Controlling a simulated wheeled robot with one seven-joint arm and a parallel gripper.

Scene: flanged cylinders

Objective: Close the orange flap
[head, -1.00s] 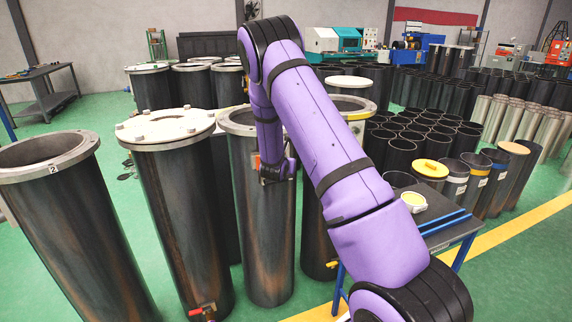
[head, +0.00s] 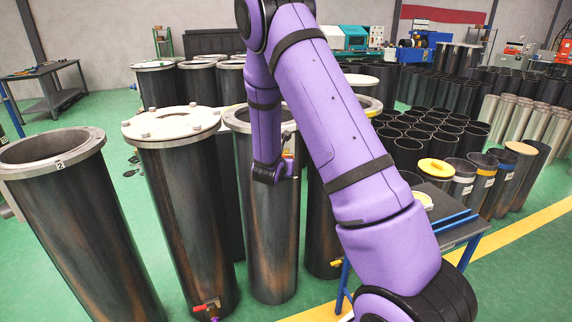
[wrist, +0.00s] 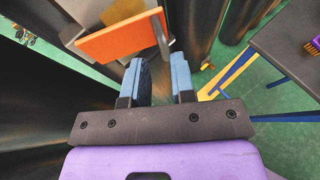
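The orange flap (wrist: 122,35) shows in the wrist view as a flat orange panel jutting out from a grey metal box (wrist: 85,12), with a grey metal bar (wrist: 160,35) by its right end. My gripper (wrist: 157,70) has two blue fingers with a clear gap between them and nothing in it. The fingertips are just below and right of the flap in that view; I cannot tell whether they touch it. In the head view my wrist hangs before the third flanged cylinder (head: 272,235) from the left, and mostly hides the box and flap.
A flanged cylinder marked 2 (head: 75,220) and a lidded one (head: 185,220) stand to the left. A dark table with blue legs (head: 455,238) stands to the right; it also shows in the wrist view (wrist: 290,40). Green floor is open at the lower right.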

